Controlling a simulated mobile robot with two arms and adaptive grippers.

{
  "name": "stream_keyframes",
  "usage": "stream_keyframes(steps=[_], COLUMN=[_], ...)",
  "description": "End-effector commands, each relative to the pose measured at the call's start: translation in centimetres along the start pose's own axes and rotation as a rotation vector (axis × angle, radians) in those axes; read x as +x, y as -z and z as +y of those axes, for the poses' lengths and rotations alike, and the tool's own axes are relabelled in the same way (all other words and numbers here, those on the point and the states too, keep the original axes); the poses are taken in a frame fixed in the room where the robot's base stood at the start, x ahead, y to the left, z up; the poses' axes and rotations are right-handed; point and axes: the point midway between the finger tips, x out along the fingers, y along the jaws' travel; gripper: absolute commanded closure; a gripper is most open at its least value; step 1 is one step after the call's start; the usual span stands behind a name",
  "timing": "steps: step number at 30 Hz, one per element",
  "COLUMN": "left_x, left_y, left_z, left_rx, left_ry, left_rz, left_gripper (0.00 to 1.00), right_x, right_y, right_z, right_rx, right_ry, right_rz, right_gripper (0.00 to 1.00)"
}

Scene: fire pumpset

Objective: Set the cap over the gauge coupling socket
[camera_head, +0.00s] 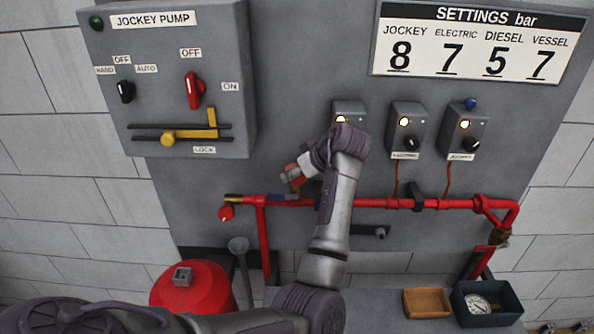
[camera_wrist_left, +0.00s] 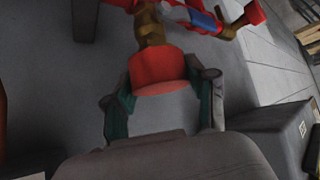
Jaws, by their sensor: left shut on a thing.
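In the left wrist view, the red cap (camera_wrist_left: 158,73) sits between the fingers of my left gripper (camera_wrist_left: 160,105), which is shut on it. A brass fitting (camera_wrist_left: 152,32), apparently the coupling socket, is directly in line with the cap's far end. The two look touching or nearly so; I cannot tell whether the cap is seated. In the head view, my left gripper (camera_head: 300,172) is just above the red pipe (camera_head: 385,203), left of my forearm. An orange-red bit of the cap (camera_head: 291,171) shows there. My right gripper is not in view.
A blue lever (camera_head: 285,197) and a hanging red piece (camera_head: 226,213) are on the pipe's left end. Switch boxes (camera_head: 405,128) are above the pipe. A dark bin with a gauge (camera_head: 481,304) and a wooden tray (camera_head: 427,302) stand lower right. A red vessel (camera_head: 205,283) is lower left.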

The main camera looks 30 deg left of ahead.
Motion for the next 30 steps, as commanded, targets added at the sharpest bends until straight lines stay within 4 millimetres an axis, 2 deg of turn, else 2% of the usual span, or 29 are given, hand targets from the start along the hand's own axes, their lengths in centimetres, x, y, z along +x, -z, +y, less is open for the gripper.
stream_keyframes(steps=[19, 20, 21, 25, 30], left_x=[0.41, 0.41, 0.41, 0.41, 0.42], left_y=[-0.42, -0.42, -0.42, -0.42, -0.43], left_z=[0.0, -0.01, -0.01, -0.01, -0.01], left_rx=[0.0, 0.0, 0.0, 0.0, 0.0], left_ry=[0.0, 0.0, 0.0, 0.0, 0.0], left_rz=[0.0, 0.0, 0.0, 0.0, 0.0], left_gripper=[0.83, 0.42, 0.35, 0.14, 0.14], right_x=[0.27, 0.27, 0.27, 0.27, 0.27], right_y=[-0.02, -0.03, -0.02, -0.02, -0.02], right_z=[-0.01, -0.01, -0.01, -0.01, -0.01], right_rx=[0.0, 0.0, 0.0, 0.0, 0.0], right_ry=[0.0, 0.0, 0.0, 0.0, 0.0], right_rz=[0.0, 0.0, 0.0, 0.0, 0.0], right_gripper=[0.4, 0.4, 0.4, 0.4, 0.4])
